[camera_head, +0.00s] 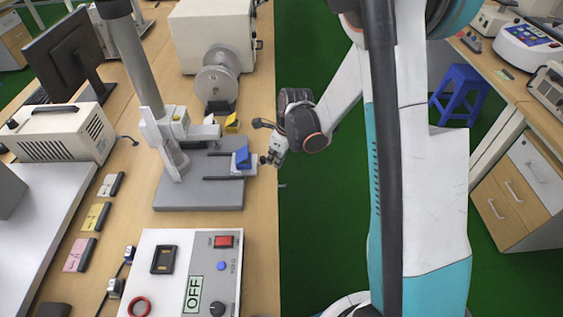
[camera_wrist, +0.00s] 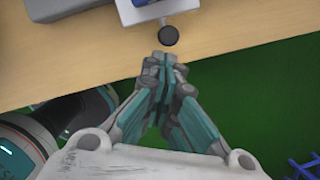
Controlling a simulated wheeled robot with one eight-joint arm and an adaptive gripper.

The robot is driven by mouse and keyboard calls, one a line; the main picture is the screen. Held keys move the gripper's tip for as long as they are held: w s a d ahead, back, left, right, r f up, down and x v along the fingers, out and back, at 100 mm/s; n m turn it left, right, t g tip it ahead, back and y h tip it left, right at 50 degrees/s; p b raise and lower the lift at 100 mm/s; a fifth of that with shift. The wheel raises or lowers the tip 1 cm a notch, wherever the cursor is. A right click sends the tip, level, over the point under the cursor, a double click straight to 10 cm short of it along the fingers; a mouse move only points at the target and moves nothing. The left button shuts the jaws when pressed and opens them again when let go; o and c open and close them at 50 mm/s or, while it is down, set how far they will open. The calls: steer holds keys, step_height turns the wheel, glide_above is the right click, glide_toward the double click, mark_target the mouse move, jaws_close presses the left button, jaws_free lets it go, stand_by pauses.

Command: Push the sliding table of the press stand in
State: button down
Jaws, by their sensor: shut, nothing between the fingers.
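The press stand's grey base (camera_head: 200,195) lies on the wooden bench with its upright column (camera_head: 130,55). Its light sliding table (camera_head: 240,170) carries a blue block (camera_head: 242,155) and sits at the base's right side, towards the bench edge. In the wrist view the sliding table's pale end (camera_wrist: 157,10) shows at the top, with a round black knob (camera_wrist: 168,35) sticking out. My gripper (camera_wrist: 166,60) is shut and empty, just short of the knob, with a small gap visible. In the head view my gripper (camera_head: 270,158) is at the bench edge, right of the sliding table.
A control box with an OFF label (camera_head: 193,294) stands in front of the stand. A yellow block (camera_head: 232,122) and a grey round spool (camera_head: 218,74) are behind it. Small pink, yellow and grey items lie to the left.

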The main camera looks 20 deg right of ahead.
mark_target(247, 157)
steer(key=shift+a, duration=0.1)
steer(key=w+a, duration=0.1)
steer(key=a, duration=0.2)
steer(key=w+a, duration=0.1)
steer(key=a, duration=0.1)
steer(key=w+a, duration=0.1)
steer(key=a, duration=0.2)
steer(key=shift+a, duration=0.3)
